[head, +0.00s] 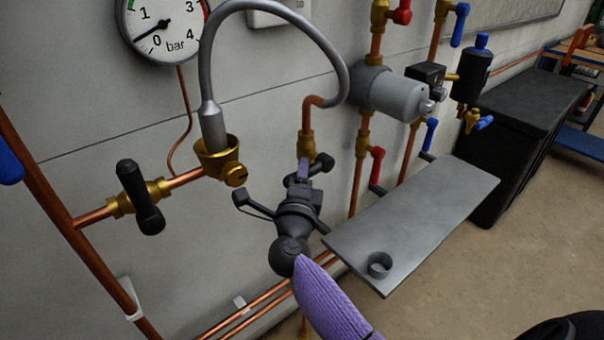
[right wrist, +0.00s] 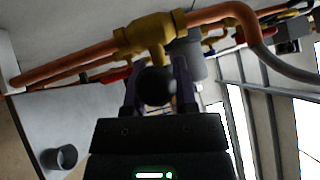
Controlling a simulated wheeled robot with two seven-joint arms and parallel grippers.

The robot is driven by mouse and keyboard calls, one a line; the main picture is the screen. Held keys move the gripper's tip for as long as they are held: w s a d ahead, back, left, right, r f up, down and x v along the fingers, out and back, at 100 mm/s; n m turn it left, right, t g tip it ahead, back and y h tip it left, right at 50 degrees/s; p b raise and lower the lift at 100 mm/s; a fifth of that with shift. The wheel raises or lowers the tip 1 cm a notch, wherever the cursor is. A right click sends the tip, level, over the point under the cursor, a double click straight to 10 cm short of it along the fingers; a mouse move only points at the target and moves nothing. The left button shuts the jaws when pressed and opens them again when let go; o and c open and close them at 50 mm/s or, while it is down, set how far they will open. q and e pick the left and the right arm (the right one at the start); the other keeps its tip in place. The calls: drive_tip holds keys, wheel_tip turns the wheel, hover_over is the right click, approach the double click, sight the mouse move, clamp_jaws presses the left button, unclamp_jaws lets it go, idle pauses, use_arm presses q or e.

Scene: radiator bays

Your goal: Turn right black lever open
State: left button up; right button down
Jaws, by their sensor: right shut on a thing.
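The right black lever (head: 322,163) sits on a brass valve (head: 307,143) on a vertical copper pipe below the grey hose's right end. My right gripper (head: 303,172) is shut on this lever; its fingers and body hide part of it. The visible end sticks out to the right, seemingly across the pipe. In the right wrist view the lever (right wrist: 157,86) shows as a dark round end between the two fingers (right wrist: 157,88), below the brass valve body (right wrist: 150,35). A second black lever (head: 140,196) stands on the left brass valve, untouched. My left gripper is out of view.
A grey shelf (head: 430,220) with a small dark cup (head: 379,264) juts out right of my gripper. The grey hose (head: 275,8) arches above. A pressure gauge (head: 163,28), red and blue levers and a grey cylinder (head: 395,93) are on the wall.

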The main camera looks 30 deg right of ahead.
drive_tip(key=shift+f+n+t+b, duration=0.3)
drive_tip(key=shift+f+n+b, duration=0.1)
drive_tip(key=shift+f+b, duration=0.15)
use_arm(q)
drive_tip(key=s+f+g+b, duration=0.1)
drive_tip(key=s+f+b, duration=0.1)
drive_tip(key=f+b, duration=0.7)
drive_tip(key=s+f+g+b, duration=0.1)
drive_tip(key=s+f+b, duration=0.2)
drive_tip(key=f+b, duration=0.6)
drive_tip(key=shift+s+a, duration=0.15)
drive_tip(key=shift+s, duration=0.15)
use_arm(e)
drive_tip(key=d+f+n+t+y, duration=0.2)
drive_tip(key=n+t+y, duration=0.3)
drive_tip(key=n+y, duration=0.5)
drive_tip(key=d+f+n+t+y, duration=0.2)
drive_tip(key=n+t+y, duration=0.3)
drive_tip(key=n, duration=1.5)
drive_tip(key=shift+w+d+f+y, duration=0.3)
drive_tip(key=shift+d+y, duration=0.55)
drive_tip(key=shift+y, duration=2.05)
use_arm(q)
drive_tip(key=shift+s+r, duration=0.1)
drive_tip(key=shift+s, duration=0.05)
